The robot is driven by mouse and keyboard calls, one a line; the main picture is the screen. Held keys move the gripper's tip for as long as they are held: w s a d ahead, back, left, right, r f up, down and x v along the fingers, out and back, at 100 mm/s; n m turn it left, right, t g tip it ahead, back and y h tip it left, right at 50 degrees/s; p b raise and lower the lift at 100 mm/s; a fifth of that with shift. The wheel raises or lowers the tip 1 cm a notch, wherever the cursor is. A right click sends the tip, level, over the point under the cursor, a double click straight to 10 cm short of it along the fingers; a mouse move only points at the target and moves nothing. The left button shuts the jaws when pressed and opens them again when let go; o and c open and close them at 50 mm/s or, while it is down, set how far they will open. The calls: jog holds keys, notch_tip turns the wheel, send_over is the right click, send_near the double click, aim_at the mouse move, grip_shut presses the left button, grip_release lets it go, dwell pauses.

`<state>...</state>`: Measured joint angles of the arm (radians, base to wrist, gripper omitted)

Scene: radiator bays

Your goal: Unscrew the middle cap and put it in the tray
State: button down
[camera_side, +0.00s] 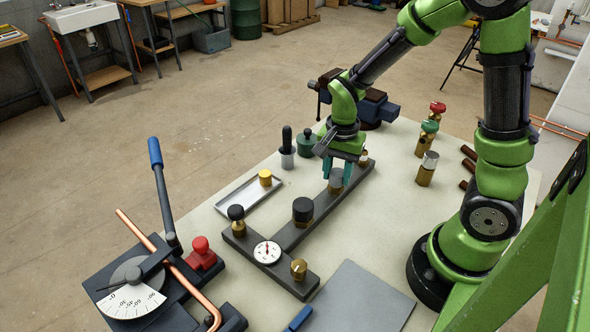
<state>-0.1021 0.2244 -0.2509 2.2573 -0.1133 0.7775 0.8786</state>
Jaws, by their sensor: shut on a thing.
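My gripper (337,177) points down over the long dark grey bar (321,206), its teal fingers shut on the middle cap (336,184), which is brass-coloured and mostly hidden between them. The cap is at the middle position of the bar; I cannot tell whether it is seated or slightly raised. A black cap (303,209) stands on the bar nearer the camera, and a brass piece (363,160) stands at its far end. The shallow grey tray (237,201) lies left of the bar, with a yellow brass cap (265,178) in its far part.
The crosspiece carries a black knob (236,213), a dial gauge (267,252) and a brass knob (299,268). A black-handled tool (287,146) and green pot (308,143) stand behind the tray. A pipe bender (137,285) fills the front left; a vise (373,108) stands behind.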

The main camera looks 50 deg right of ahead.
jog(key=n, duration=1.1)
jog(key=c, duration=0.8)
grip_release()
jog(key=shift+c, duration=0.2)
